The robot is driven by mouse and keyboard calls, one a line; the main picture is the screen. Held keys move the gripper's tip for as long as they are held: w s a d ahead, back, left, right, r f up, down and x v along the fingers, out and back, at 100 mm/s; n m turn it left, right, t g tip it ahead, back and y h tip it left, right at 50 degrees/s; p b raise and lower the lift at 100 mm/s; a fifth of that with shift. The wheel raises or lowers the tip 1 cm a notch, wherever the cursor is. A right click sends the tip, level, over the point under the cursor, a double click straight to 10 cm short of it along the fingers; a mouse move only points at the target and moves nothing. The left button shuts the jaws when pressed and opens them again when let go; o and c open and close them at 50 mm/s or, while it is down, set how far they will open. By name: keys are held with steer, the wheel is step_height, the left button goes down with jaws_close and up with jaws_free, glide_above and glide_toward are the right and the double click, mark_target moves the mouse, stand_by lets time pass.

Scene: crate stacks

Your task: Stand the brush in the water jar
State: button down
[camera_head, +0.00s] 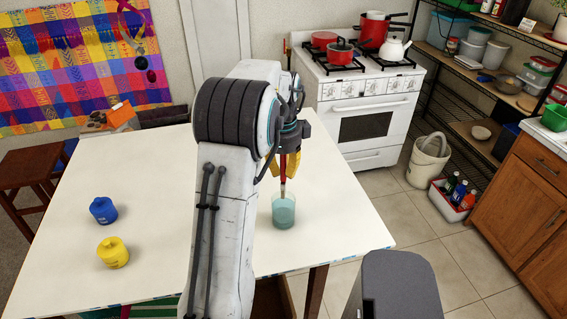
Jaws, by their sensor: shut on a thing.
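The water jar (284,214) is a clear cup of teal liquid standing on the white table, just right of my arm. The brush (283,168) has a red handle and points down, nearly upright. My gripper (289,168), with yellow fingers, is shut on the brush above the jar. The brush's lower end reaches the jar's rim in the picture; I cannot tell whether it is inside the jar or above it. My arm and gripper hide part of the brush's upper end.
A blue paint pot (103,210) and a yellow paint pot (113,252) stand on the white table (160,170) at left. Small items lie at its back left edge. A stove (365,115) stands behind, a wooden stool (30,170) at left. The table right of the jar is clear.

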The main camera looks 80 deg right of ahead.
mark_target(284, 191)
steer(key=shift+f+b, duration=2.4)
steer(key=shift+f, duration=0.8)
steer(key=shift+f+b, duration=0.85)
steer(key=shift+f, duration=0.3)
steer(key=c, duration=1.2)
jaws_free()
steer(key=shift+r, duration=0.25)
steer(key=shift+r+p, duration=2.85)
steer(key=shift+r, duration=0.35)
steer(key=shift+r+p, duration=0.4)
steer(key=shift+r, duration=0.7)
